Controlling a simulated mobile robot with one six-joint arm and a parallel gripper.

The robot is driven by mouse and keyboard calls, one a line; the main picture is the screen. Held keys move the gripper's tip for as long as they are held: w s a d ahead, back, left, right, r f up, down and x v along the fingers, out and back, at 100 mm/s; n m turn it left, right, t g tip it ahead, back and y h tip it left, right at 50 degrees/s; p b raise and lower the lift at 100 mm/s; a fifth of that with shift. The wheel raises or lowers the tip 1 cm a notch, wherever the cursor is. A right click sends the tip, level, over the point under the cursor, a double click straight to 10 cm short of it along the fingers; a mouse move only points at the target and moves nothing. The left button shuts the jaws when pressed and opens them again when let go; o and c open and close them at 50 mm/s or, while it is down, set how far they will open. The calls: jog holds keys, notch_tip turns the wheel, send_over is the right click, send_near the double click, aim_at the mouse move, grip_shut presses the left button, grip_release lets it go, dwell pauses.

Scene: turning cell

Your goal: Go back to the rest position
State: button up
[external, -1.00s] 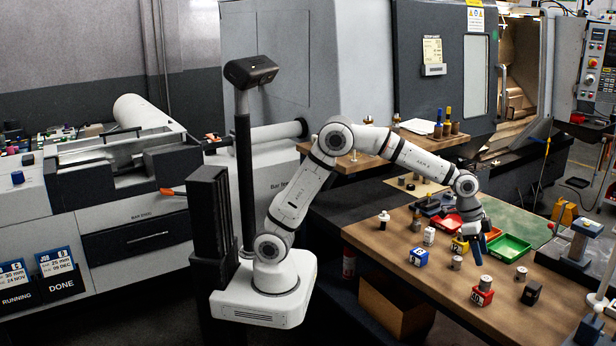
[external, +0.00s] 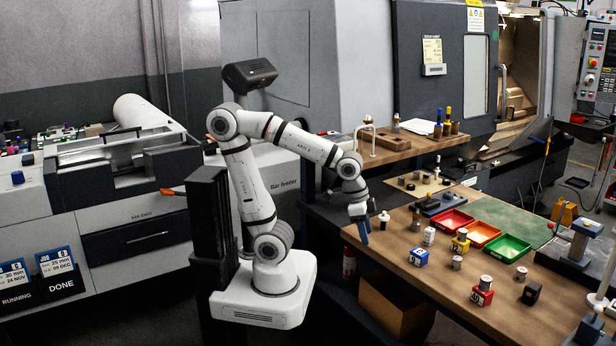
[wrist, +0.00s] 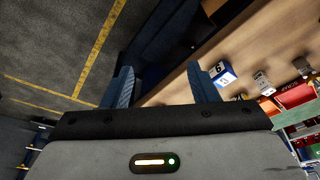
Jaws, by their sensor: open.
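My gripper (external: 362,224) hangs at the left edge of the wooden workbench (external: 410,262), fingers pointing down, apart from any object. In the wrist view my gripper (wrist: 162,88) shows two blue fingers spread wide with nothing between them. Beyond the fingers the wrist view shows the bench edge and dark floor.
A white-and-dark piece (external: 384,219) stands close right of the gripper. Red (external: 449,221), orange (external: 480,234) and green (external: 508,249) trays lie farther right. A raised wooden shelf (external: 375,157) is behind.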

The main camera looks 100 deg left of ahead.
jog(key=shift+n, duration=0.3)
jog(key=s, duration=0.1)
jog(key=s+f, duration=0.2)
jog(key=s, duration=0.1)
jog(key=shift+s+a, duration=0.1)
jog(key=shift+a, duration=0.1)
